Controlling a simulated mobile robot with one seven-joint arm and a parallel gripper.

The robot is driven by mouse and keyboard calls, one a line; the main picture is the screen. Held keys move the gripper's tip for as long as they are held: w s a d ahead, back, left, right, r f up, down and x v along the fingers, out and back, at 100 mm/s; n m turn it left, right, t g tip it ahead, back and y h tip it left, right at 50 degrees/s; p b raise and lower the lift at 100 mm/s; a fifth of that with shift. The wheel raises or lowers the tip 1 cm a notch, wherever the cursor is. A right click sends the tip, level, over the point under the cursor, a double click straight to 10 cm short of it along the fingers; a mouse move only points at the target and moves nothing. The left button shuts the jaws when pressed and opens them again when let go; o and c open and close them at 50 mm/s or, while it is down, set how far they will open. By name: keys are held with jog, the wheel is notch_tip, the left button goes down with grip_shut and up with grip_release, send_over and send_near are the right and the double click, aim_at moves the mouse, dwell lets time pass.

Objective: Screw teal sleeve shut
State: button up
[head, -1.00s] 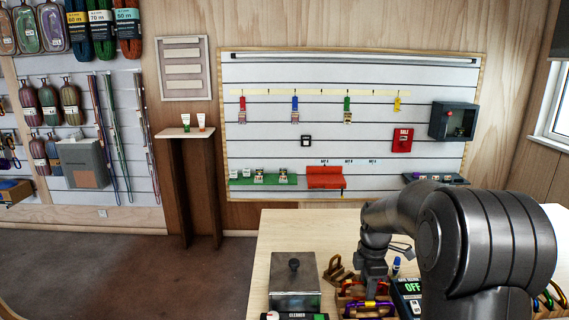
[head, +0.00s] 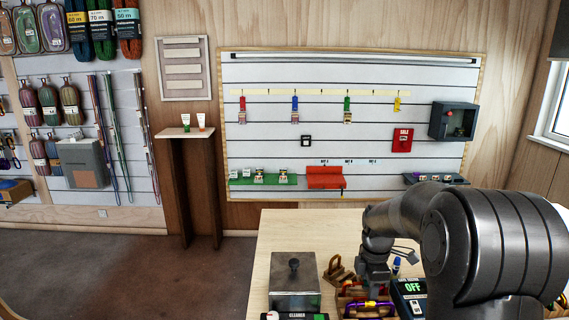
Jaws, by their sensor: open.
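My gripper (head: 374,289) points down over the table at the lower middle of the head view, just above a wooden holder (head: 346,293). A purple carabiner with a yellow part (head: 370,304) lies at the holder, right below my gripper. The jaws are open; the fingertips are small and dark, and I cannot tell whether they touch the carabiner. I cannot make out a teal sleeve. My arm covers much of the table's right side.
A metal box with a black knob (head: 293,284) stands left of the holder. A dark device reading OFF (head: 411,289) stands close to the right, with a blue-capped bottle (head: 396,266) behind it. A cleaner-labelled item (head: 290,316) lies at the front. The table's back left (head: 290,230) is bare.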

jog(key=shift+s, duration=0.4)
jog(key=shift+r, duration=0.55)
jog(key=shift+w, duration=1.25)
notch_tip(320, 180, up, 9)
jog(key=shift+r, duration=0.5)
